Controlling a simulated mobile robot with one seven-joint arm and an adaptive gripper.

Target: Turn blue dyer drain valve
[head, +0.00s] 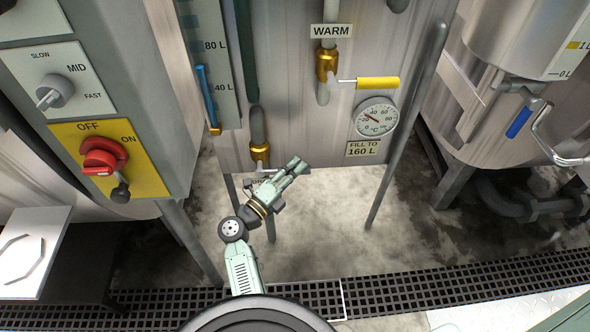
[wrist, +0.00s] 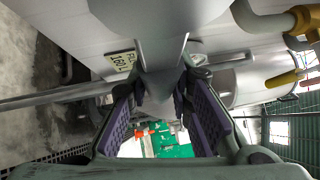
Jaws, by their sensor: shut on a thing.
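The drain valve has a brass body (head: 260,155) at the foot of a grey pipe, low on the front of the middle steel dyer (head: 300,130). A thin grey stem runs right from it towards my gripper (head: 298,168). My gripper lies just right of the brass body, in front of the dyer's lower edge. The wrist view shows its two purple-padded fingers (wrist: 160,88) closed in on a grey piece between their tips. This looks like the valve's handle, but the fingers hide most of it. A label below the valve is partly covered.
A yellow-handled WARM valve (head: 375,83) and a dial thermometer (head: 376,118) are above right. A control box with a red knob (head: 103,156) stands left. A blue-handled valve (head: 519,121) is on the right vessel. Thin dyer legs (head: 392,180) flank the arm; a floor grate (head: 420,280) runs in front.

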